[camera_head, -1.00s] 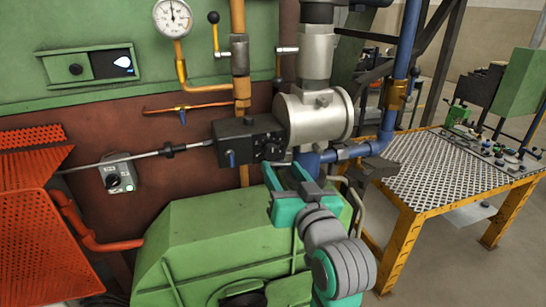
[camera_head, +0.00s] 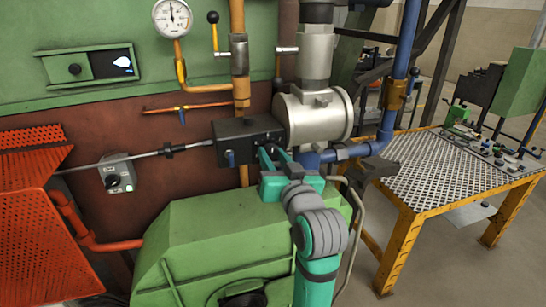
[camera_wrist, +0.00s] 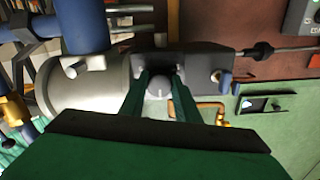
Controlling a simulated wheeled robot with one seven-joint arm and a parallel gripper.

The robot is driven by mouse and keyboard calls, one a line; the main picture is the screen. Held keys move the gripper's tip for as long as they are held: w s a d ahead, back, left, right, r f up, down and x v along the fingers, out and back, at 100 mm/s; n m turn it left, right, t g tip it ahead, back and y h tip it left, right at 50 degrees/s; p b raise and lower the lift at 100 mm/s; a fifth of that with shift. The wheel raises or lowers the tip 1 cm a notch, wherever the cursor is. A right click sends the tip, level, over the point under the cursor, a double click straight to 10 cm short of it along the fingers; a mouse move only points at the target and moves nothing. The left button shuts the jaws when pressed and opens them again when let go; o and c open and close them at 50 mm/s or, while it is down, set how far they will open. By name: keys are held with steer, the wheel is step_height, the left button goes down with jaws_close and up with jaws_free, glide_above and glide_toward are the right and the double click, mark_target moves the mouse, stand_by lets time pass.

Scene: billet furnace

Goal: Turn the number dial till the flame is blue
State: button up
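The black control box (camera_head: 235,143) sits beside the silver pipe body. Its round dial (camera_wrist: 159,86) shows grey in the wrist view, between the two green fingers of my gripper (camera_wrist: 161,78). The fingers are apart, one on each side of the dial, and I see no clear contact. In the head view my gripper (camera_head: 276,157) is at the right front of the box and hides the dial. Its numbers are not readable. The flame (camera_head: 123,63) shows in the furnace window as a small white shape with a bluish tint.
The silver pipe body (camera_head: 315,117) and blue pipe (camera_head: 345,152) are close on the right. A green housing (camera_head: 215,235) lies below. A blue lever (camera_head: 230,159) hangs from the box. A grey switch box (camera_head: 117,174) is on the wall. A yellow-framed table (camera_head: 408,215) stands right.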

steer(key=shift+n, duration=0.4)
steer(key=n, duration=0.3)
steer(key=shift+d+r, duration=0.1)
steer(key=shift+d, duration=0.05)
steer(key=shift+n, duration=1.7)
steer(key=shift+r, duration=0.1)
steer(key=o, duration=1)
steer(key=shift+o, duration=0.2)
steer(key=shift+s+d, duration=0.1)
steer(key=shift+s, duration=0.1)
steer(key=v, duration=1)
steer(key=shift+s, duration=0.2)
